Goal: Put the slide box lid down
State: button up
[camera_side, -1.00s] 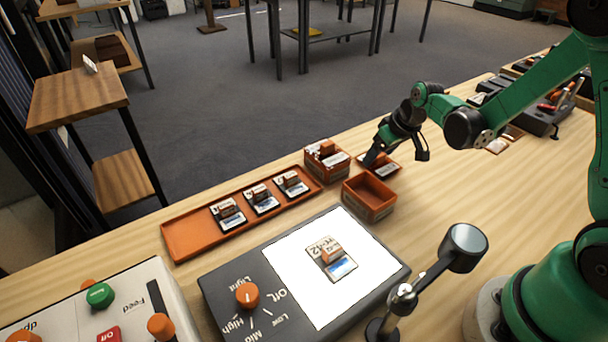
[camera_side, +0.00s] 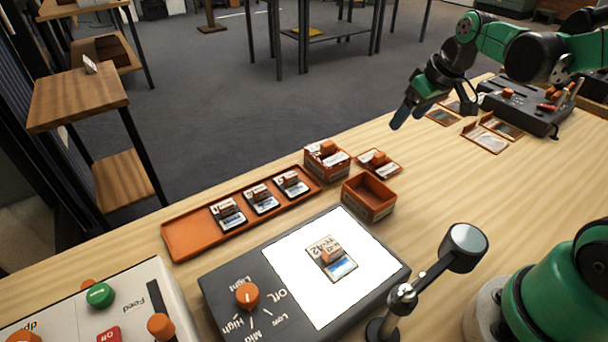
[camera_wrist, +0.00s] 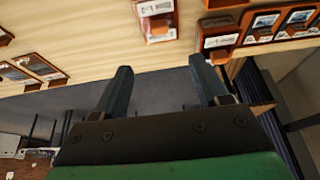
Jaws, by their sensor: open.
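The slide box lid (camera_side: 375,168), flat and orange-rimmed with a pale label and a small orange knob, lies on the wooden table behind the open orange box (camera_side: 370,204). It appears to be the labelled orange piece in the wrist view (camera_wrist: 157,28). My gripper (camera_side: 402,116) is raised near the table's far edge, apart from the lid. In the wrist view my gripper (camera_wrist: 164,84) has its fingers spread with nothing between them.
A second orange box (camera_side: 320,166) with an orange knob on top stands left of the lid. An orange tray (camera_side: 185,238) holds 3 slides. A lit panel (camera_side: 300,262) carries another slide. A dark device (camera_side: 520,108) and flat frames lie at the right.

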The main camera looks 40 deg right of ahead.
jog(key=s+a+t, duration=0.1)
jog(key=s+a, duration=0.1)
jog(key=a, duration=0.3)
jog(key=s+a+r+t, duration=0.1)
jog(key=s+a, duration=0.2)
jog(key=a, duration=0.2)
jog(key=shift+s+r+t, duration=0.2)
jog(key=shift+s+t, duration=0.1)
jog(key=shift+s, duration=0.05)
jog(key=shift+c, duration=0.8)
